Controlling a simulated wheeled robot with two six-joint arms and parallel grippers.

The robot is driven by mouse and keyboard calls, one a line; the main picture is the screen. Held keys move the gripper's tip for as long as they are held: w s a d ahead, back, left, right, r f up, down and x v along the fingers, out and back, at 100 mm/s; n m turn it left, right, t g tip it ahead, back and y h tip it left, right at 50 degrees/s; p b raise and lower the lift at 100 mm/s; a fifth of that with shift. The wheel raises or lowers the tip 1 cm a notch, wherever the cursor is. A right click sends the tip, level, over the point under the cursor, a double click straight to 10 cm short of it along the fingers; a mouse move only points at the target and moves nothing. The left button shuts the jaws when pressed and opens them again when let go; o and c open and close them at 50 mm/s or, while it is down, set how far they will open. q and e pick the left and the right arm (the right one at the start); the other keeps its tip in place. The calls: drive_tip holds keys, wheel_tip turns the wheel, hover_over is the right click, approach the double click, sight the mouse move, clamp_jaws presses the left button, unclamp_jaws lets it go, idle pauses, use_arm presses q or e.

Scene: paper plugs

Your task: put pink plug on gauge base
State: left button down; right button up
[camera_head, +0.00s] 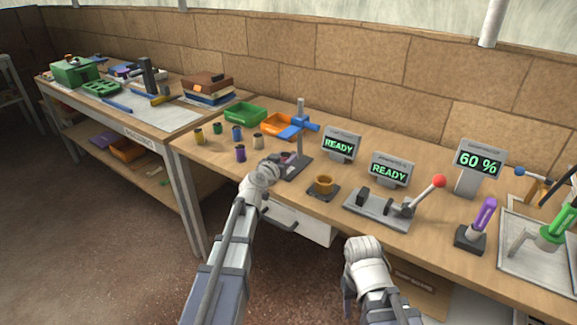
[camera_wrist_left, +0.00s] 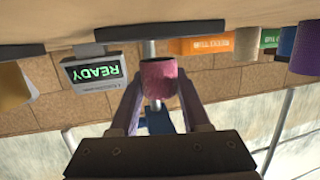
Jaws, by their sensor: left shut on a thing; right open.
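The pink plug (camera_wrist_left: 162,76) is gripped between the fingers of my left gripper (camera_wrist_left: 160,88) in the left wrist view. In the head view the pink plug (camera_head: 287,156) shows only as a small patch beside my left gripper (camera_head: 279,161). The gauge base (camera_head: 294,168) is a dark plate under an upright post with a blue clamp (camera_head: 298,127). In the left wrist view, which is upside down, a gap shows between the plug and the dark gauge base (camera_wrist_left: 115,35). My right gripper (camera_head: 362,246) is open over the floor, in front of the table.
Purple, yellow, green, blue and beige plugs stand left of the gauge. Green (camera_head: 245,113) and orange (camera_head: 278,126) trays lie behind them. A brown cup-like piece (camera_head: 323,184) on a dark plate and a red-knobbed lever press (camera_head: 382,208) stand to the right. Two displays read READY.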

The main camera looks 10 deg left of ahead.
use_arm(q)
drive_tip(key=shift+f+b, duration=0.4)
drive_tip(key=shift+f, duration=0.5)
drive_tip(key=shift+r, duration=0.1)
use_arm(e)
drive_tip(key=shift+w+d+f, duration=0.1)
drive_tip(key=shift+d+f, duration=0.25)
drive_tip(key=shift+f, duration=0.45)
use_arm(q)
drive_tip(key=shift+f, duration=0.2)
drive_tip(key=shift+c, duration=1.8)
unclamp_jaws()
use_arm(e)
drive_tip(key=shift+f, duration=0.2)
use_arm(q)
drive_tip(key=shift+r, duration=0.1)
use_arm(e)
drive_tip(key=shift+r, duration=0.1)
